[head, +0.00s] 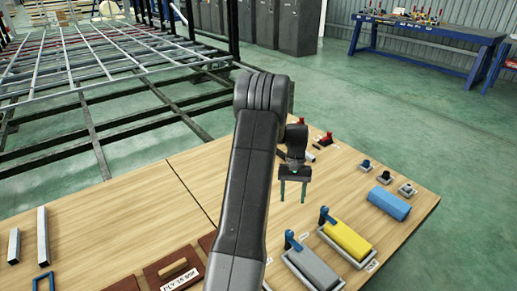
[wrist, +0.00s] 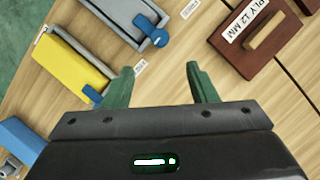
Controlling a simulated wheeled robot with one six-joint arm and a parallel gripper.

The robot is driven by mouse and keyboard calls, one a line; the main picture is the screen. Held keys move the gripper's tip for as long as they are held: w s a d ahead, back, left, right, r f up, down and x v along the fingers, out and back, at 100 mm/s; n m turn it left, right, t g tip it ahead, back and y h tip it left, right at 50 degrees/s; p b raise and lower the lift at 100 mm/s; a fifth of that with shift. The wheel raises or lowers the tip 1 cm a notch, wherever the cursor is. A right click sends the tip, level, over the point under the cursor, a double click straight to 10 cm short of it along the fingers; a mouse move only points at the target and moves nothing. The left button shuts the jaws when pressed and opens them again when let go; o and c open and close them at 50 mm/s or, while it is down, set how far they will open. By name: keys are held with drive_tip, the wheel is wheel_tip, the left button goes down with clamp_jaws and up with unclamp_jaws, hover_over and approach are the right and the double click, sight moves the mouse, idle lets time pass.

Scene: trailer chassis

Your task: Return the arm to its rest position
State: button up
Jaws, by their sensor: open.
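My gripper (head: 292,190) hangs over the wooden table (head: 150,215) at the end of my dark arm, its fingers pointing down. In the wrist view, my gripper's two green fingers (wrist: 160,85) are spread apart with only bare table between them. The gripper is open and empty. My arm crosses the middle of the head view and hides part of the table behind it.
A yellow block (head: 347,239) and a grey block (head: 312,268) with blue handles sit at the front right, beside a blue block (head: 388,203). Brown labelled blocks (head: 178,272) lie at the front. A trailer frame (head: 100,70) stands behind left; a blue workbench (head: 430,32) stands at the back right.

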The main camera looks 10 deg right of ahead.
sight(289, 232)
drive_tip(key=b+x, duration=0.2)
drive_tip(key=x, duration=1.1)
drive_tip(key=shift+s+f, duration=0.1)
drive_tip(key=shift+s, duration=0.1)
